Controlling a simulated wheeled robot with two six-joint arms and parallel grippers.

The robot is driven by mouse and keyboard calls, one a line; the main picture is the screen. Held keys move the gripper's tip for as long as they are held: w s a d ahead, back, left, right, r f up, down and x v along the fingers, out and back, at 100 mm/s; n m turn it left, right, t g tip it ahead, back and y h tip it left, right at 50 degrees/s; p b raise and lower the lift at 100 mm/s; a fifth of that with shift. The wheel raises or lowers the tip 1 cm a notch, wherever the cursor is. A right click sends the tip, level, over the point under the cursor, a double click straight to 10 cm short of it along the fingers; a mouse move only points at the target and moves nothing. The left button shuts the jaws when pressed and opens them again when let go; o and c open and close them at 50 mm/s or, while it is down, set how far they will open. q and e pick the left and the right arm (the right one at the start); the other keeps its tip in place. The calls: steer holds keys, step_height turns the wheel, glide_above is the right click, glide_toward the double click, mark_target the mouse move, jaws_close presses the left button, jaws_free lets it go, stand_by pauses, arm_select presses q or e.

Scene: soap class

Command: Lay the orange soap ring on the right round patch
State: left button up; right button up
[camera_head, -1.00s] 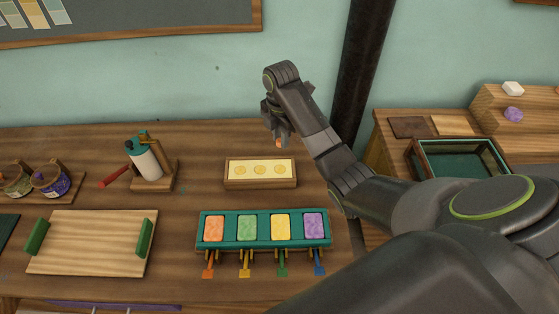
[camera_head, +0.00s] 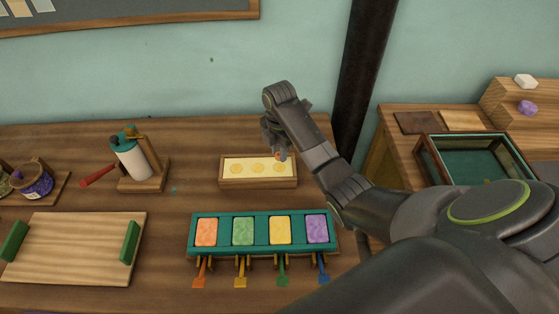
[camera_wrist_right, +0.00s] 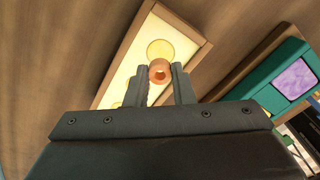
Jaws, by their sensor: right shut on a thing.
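My right gripper (camera_head: 277,152) is shut on the orange soap ring (camera_head: 281,156). In the right wrist view the ring (camera_wrist_right: 160,71) sits between the two fingertips (camera_wrist_right: 160,76), its hole showing. It is over the wooden box (camera_head: 258,184), whose pale top has a row of three round yellow patches. In the head view the ring is at the right round patch (camera_head: 281,168), just above or on its far edge; I cannot tell if it touches. In the wrist view that patch (camera_wrist_right: 160,48) shows just beyond the ring. My left gripper is not in view.
A teal tray (camera_head: 263,248) with orange, green, yellow and purple soaps stands in front of the box. A roller stand (camera_head: 145,178) is to the left, and a board with green handles (camera_head: 75,250) at front left. A glass-sided case (camera_head: 427,158) stands at right.

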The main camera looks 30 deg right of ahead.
steer(key=shift+f, duration=2.1)
steer(key=o, duration=0.9)
steer(key=shift+f, duration=0.1)
steer(key=shift+o, duration=0.2)
step_height(320, 180, up, 7)
steer(key=shift+f+b, duration=0.2)
steer(key=shift+b, duration=0.15)
step_height(320, 180, up, 4)
steer(key=p, duration=0.3)
glide_above(280, 167)
steer(key=shift+a+r, duration=0.1)
steer(key=shift+r, duration=0.05)
steer(key=shift+r+p, duration=0.75)
steer(key=shift+p, duration=0.05)
steer(key=shift+f, duration=0.15)
